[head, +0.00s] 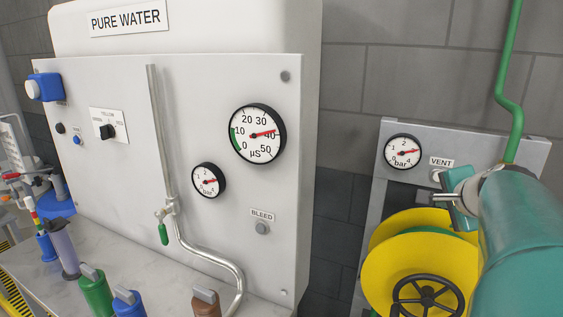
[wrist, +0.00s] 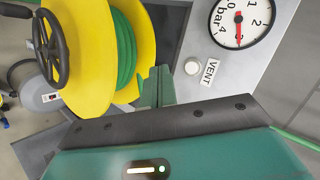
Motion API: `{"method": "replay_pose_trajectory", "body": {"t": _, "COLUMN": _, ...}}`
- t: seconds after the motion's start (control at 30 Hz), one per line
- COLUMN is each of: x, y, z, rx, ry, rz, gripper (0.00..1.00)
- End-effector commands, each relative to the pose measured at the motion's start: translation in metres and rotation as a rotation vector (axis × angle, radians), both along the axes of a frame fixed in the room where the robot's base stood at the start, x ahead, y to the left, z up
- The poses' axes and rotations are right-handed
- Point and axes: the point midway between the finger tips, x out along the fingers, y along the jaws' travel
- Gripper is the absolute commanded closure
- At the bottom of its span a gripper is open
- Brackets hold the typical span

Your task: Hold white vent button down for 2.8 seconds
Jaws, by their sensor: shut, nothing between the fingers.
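The white vent button (wrist: 193,67) is a small round button on the grey panel, beside the VENT label (wrist: 209,73) and below a bar gauge. In the head view the VENT label (head: 441,162) shows, with the button (head: 436,175) just under it, close to my gripper. My gripper (head: 449,197) is teal and shut, in front of the lower part of the vent panel. In the wrist view its fingers (wrist: 157,84) point toward the panel, to the left of the button. The button's face is uncovered there, and I see no contact with it.
A yellow hose reel (head: 423,262) with a black handwheel stands close below my gripper. A green pipe (head: 507,95) runs down to the vent panel (head: 525,150). The white PURE WATER cabinet (head: 285,200) stands to the left, with a BLEED button (head: 262,228).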

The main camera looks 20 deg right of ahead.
Motion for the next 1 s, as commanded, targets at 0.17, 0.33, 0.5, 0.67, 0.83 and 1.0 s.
{"method": "replay_pose_trajectory", "body": {"t": 0.17, "x": 0.011, "y": -0.014, "z": -0.001, "rx": 0.001, "ry": 0.002, "rz": 0.0, "gripper": 1.0}}
{"method": "replay_pose_trajectory", "body": {"t": 0.33, "x": 0.026, "y": -0.032, "z": -0.001, "rx": 0.001, "ry": 0.001, "rz": -0.002, "gripper": 1.0}}
{"method": "replay_pose_trajectory", "body": {"t": 0.5, "x": 0.041, "y": -0.049, "z": -0.001, "rx": 0.001, "ry": 0.0, "rz": -0.001, "gripper": 1.0}}
{"method": "replay_pose_trajectory", "body": {"t": 0.67, "x": 0.051, "y": -0.06, "z": -0.001, "rx": 0.001, "ry": 0.001, "rz": 0.001, "gripper": 1.0}}
{"method": "replay_pose_trajectory", "body": {"t": 0.83, "x": 0.055, "y": -0.065, "z": 0.0, "rx": 0.0, "ry": 0.001, "rz": 0.0, "gripper": 1.0}}
{"method": "replay_pose_trajectory", "body": {"t": 1.0, "x": 0.055, "y": -0.065, "z": 0.0, "rx": -0.001, "ry": 0.0, "rz": -0.001, "gripper": 1.0}}
